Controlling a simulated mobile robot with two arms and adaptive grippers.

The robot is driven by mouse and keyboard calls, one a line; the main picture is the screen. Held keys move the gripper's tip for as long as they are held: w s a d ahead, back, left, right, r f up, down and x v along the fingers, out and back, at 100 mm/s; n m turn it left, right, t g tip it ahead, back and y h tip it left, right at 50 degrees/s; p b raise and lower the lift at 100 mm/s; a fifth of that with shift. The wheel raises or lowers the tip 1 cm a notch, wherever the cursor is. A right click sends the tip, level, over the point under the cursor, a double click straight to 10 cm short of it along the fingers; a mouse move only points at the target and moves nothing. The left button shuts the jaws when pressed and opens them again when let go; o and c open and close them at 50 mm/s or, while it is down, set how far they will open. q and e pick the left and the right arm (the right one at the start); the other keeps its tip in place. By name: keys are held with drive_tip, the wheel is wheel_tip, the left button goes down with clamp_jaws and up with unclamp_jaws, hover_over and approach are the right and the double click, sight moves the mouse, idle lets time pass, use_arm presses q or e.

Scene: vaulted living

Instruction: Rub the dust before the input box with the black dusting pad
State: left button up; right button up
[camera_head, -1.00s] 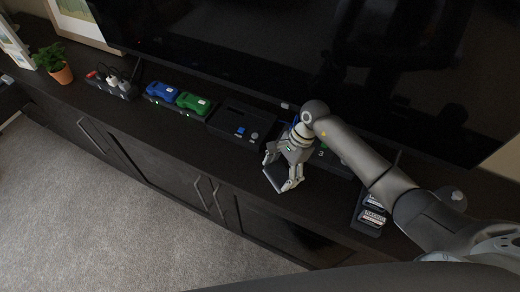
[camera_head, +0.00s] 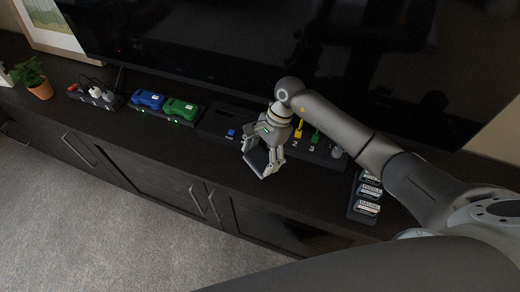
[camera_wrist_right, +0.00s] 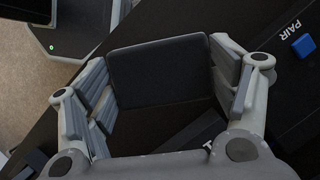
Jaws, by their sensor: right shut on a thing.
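My right gripper (camera_head: 263,163) is shut on the black dusting pad (camera_wrist_right: 160,75). In the right wrist view the flat, dark pad spans the space between the two fingers. In the head view it is tilted above the cabinet top, in front of a dark box with yellow and green levers and numbers 2 and 3 (camera_head: 315,141), which I take as the input box. My gripper and arm hide that box's left part. I cannot make out dust on the dark surface. My left gripper is not in view.
A black console with a blue button (camera_head: 231,133) stands left of the gripper. A blue controller (camera_head: 148,99) and a green controller (camera_head: 182,109) sit in a dock. Labelled cartridges (camera_head: 367,208) stand at right. The television (camera_head: 190,45) is behind. The cabinet's front strip is clear.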

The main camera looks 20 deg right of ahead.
drive_tip(key=shift+w+r+p, duration=0.1)
drive_tip(key=shift+r+p, duration=0.2)
drive_tip(key=shift+r, duration=1.05)
drive_tip(key=shift+s, duration=0.2)
